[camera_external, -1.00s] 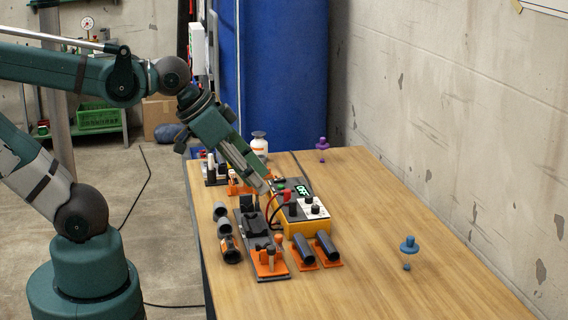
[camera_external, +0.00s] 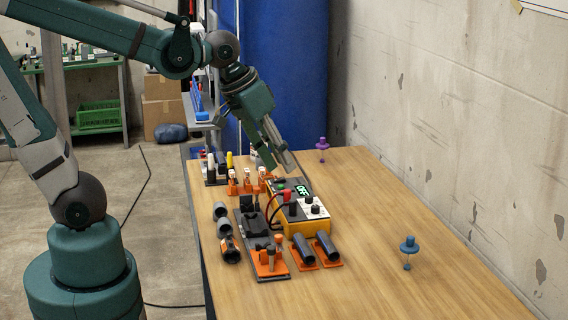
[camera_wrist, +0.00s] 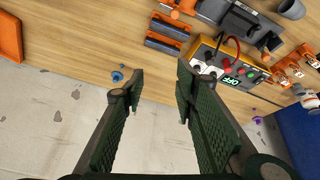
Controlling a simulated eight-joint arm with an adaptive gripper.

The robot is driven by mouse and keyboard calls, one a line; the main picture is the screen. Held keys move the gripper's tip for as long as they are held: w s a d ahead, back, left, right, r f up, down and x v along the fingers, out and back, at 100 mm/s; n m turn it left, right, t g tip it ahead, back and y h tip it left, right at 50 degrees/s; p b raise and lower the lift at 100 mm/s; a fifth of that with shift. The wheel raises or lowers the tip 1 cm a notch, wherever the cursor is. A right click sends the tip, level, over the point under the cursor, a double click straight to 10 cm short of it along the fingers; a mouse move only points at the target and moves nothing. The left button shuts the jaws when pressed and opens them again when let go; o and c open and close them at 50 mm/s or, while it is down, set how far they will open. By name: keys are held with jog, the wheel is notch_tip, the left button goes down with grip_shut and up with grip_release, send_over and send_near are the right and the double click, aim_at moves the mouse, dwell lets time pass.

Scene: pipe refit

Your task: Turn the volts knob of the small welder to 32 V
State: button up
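The small welder (camera_external: 300,208) is a yellow box on the table with a dark top, a red plug, a white panel with black knobs and a green display that reads OFF. One black knob (camera_external: 315,208) stands on the white panel; which knob sets volts is too small to read. My gripper (camera_external: 283,170) is above the welder's far end, apart from it. In the wrist view the welder (camera_wrist: 228,64) lies beyond the fingertips, with its white panel (camera_wrist: 208,57) near the right finger. My gripper (camera_wrist: 158,85) is open and empty there.
Black pipes in orange holders (camera_external: 327,248) stand in front of the welder. A clamp fixture (camera_external: 253,220) and grey pipe pieces (camera_external: 222,228) stand left. Orange holders (camera_external: 240,186) stand behind. A blue part (camera_external: 409,245) stands right. The table's right side is mostly clear.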

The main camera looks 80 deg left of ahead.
jog(key=w+a+f+n+g+p, duration=0.35)
jog(key=w+a+n, duration=0.25)
jog(key=w+a, duration=0.4)
jog(key=n+g+p, duration=0.2)
jog(key=n+p, duration=0.3)
send_near(310, 196)
jog(key=shift+s+d+f+t+h, duration=0.1)
jog(key=shift+s+d+t+h, duration=0.05)
jog(key=shift+s+t+h, duration=0.15)
jog(key=shift+w+a+f, duration=0.1)
jog(key=shift+a+f, duration=0.25)
jog(key=shift+f, duration=0.05)
jog(key=shift+f, duration=0.1)
jog(key=shift+f+b, duration=0.4)
jog(key=shift+f, duration=3.4)
jog(key=shift+c, duration=0.3)
jog(key=c, duration=0.9)
